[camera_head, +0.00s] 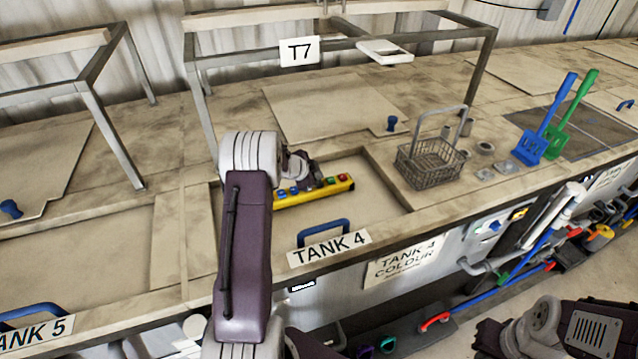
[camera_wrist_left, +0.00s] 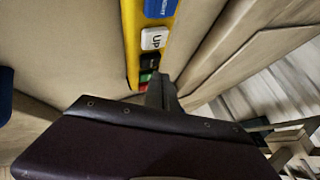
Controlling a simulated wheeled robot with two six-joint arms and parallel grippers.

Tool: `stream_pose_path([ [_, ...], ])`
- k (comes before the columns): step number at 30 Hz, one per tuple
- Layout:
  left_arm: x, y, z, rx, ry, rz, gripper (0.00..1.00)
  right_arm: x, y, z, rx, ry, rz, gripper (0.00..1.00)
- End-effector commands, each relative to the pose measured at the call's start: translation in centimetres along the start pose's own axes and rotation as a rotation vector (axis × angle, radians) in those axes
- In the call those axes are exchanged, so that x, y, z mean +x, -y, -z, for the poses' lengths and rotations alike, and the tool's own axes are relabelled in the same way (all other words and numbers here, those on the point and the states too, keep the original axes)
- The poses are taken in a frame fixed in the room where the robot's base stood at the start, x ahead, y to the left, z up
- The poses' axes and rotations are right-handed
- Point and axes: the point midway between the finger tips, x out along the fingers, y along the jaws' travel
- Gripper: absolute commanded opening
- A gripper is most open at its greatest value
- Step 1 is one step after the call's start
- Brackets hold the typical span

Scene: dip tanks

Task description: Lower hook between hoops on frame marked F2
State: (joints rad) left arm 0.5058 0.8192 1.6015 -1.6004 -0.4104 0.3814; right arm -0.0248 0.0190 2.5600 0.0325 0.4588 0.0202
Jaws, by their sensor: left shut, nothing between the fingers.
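A yellow control pendant (camera_head: 318,191) with a row of coloured buttons lies over the Tank 4 area in the head view. In the left wrist view the pendant (camera_wrist_left: 131,40) shows a blue label, a white button (camera_wrist_left: 154,38) marked UP, a black button (camera_wrist_left: 150,61), and green and red buttons below. My left gripper (camera_head: 312,172) is shut and empty, right at the pendant. Its fingertips (camera_wrist_left: 161,90) are close to the green and red buttons; I cannot tell whether they touch. No hook, hoops or F2 marking shows. My right gripper is out of view.
A metal frame marked T7 (camera_head: 300,51) stands behind the pendant. A wire basket (camera_head: 430,163), a blue scoop (camera_head: 550,130) and a green scoop (camera_head: 572,103) are to the right. Blue handles (camera_head: 324,230) and tank edges surround the pendant. Part of my right arm is at lower right.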

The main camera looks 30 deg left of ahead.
Motion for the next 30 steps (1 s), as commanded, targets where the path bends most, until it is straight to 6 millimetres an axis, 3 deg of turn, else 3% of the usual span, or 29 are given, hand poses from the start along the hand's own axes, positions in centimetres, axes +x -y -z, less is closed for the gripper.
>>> stream_pose_path([
  [30, 0.94, -0.70, -0.68, -0.001, 0.000, 0.000, 0.00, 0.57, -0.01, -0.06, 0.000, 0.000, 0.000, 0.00],
])
